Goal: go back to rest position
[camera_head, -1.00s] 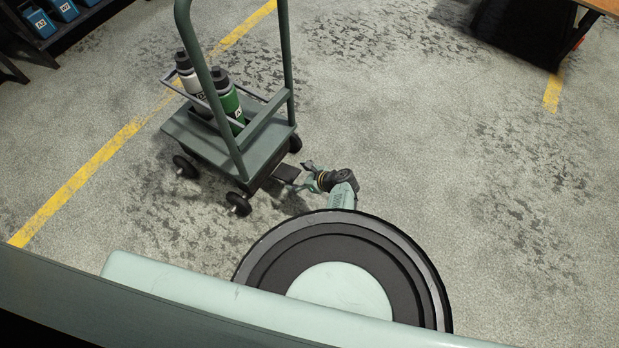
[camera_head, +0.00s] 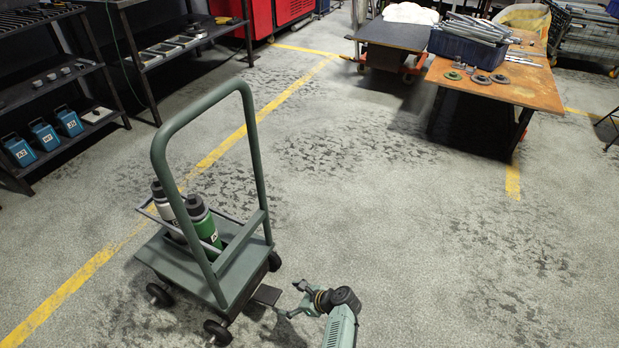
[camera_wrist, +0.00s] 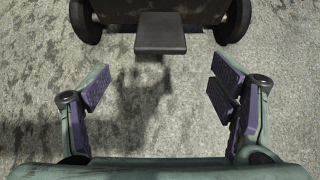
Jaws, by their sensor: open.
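My gripper (camera_wrist: 158,92) is open and empty in the wrist view, its two purple-padded fingers spread wide with bare floor between them. In the head view my gripper (camera_head: 296,300) is low over the floor, just right of the green cart (camera_head: 185,262). The cart's small dark plate (camera_head: 267,295) juts out close to the fingers. In the wrist view the plate (camera_wrist: 160,33) lies ahead of the fingertips, apart from them.
Dark shelves (camera_head: 60,95) with blue bins (camera_head: 45,134) stand at the left. A wooden table (camera_head: 500,88) with metal parts and a blue crate (camera_head: 467,49) is at the back right. Yellow lines mark the floor. The floor right of the cart is clear.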

